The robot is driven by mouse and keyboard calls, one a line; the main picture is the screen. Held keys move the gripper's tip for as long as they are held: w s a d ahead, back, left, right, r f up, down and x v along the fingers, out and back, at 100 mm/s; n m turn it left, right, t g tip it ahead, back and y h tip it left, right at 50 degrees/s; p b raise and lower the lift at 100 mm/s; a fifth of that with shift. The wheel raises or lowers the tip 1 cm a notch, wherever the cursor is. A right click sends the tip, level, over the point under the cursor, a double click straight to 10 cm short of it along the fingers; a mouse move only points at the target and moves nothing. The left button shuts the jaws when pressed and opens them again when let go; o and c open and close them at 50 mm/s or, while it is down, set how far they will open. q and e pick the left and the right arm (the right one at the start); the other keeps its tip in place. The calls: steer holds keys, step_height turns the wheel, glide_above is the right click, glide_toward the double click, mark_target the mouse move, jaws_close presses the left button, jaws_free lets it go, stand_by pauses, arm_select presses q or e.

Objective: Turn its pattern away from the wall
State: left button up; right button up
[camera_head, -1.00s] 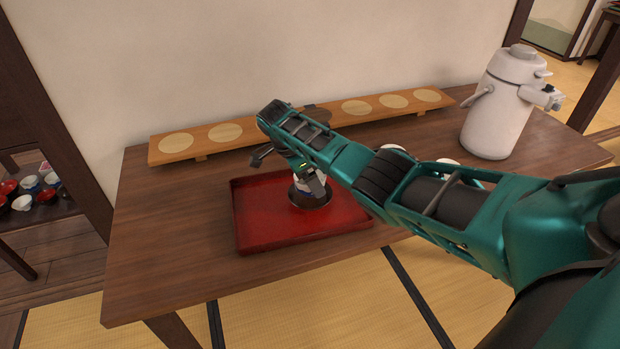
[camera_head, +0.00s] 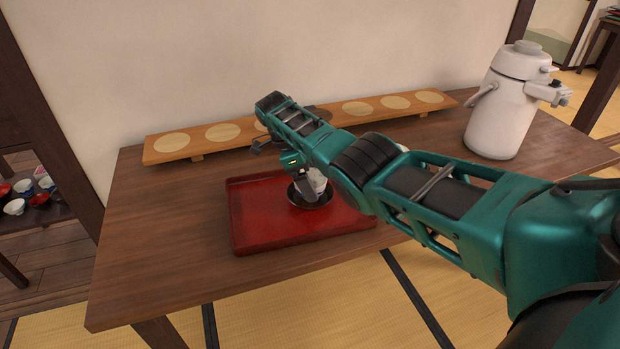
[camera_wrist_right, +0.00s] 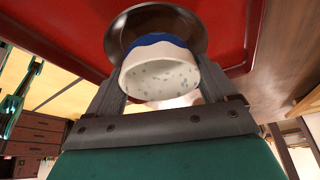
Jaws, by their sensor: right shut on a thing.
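A white cup with a blue band (camera_wrist_right: 160,72) is between the fingers of my right gripper (camera_wrist_right: 165,90) in the wrist view. The gripper is shut on it. In the head view the cup (camera_head: 318,181) is partly hidden by my right gripper (camera_head: 308,186). It is at a dark round saucer (camera_head: 311,204) on a red tray (camera_head: 262,235); whether it touches the saucer I cannot tell. Its speckled inside faces the wrist camera. Most of its outer pattern is hidden. My left gripper is out of view.
A wooden board with pale round spots (camera_head: 222,132) runs along the wall behind the tray, partly behind my arm. A white air pot (camera_head: 500,105) stands at the table's right. The table (camera_head: 140,240) is clear left of the tray. Bowls (camera_head: 14,206) sit on a low shelf at far left.

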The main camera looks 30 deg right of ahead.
steer(key=shift+f, duration=0.25)
stand_by(0.4)
steer(key=o, duration=1)
steer(key=shift+c, duration=0.2)
steer(key=shift+r, duration=0.2)
steer(key=shift+r+p, duration=2.4)
steer(key=shift+p, duration=0.05)
